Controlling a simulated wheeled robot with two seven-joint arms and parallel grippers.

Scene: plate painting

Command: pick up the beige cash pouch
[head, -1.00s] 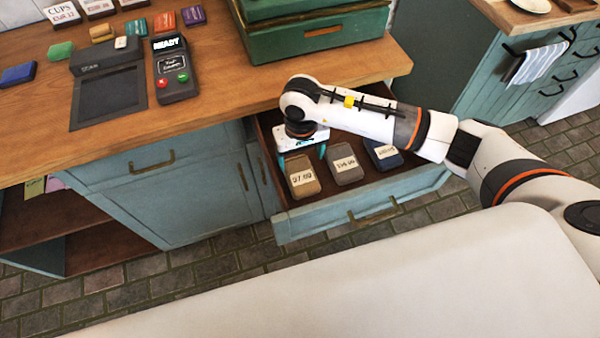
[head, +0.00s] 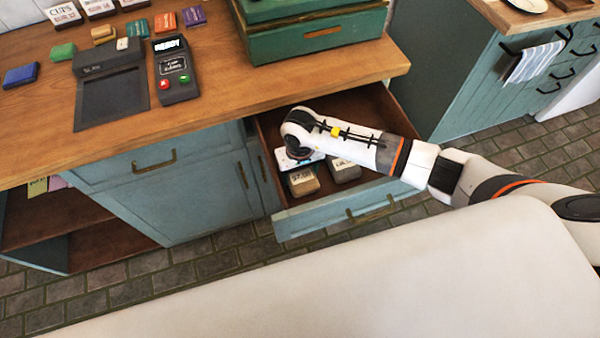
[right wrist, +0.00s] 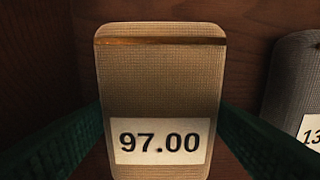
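The beige cash pouch (head: 303,184) lies at the left in the open drawer; its label reads 97.00 in the right wrist view (right wrist: 160,75). My right gripper (head: 299,163) is low in the drawer, over the far part of the pouch. In the right wrist view its two green fingers (right wrist: 160,112) stand one on each side of the pouch, spread to about its width. I cannot tell whether they touch it. The finger ends are hidden in the head view. My left gripper is not in view.
A grey pouch (head: 344,171) lies just right of the beige one, also in the right wrist view (right wrist: 296,85). The drawer front (head: 335,212) and the counter edge (head: 200,165) bound the space. A green box (head: 315,35) and a card reader (head: 174,70) stand on the counter.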

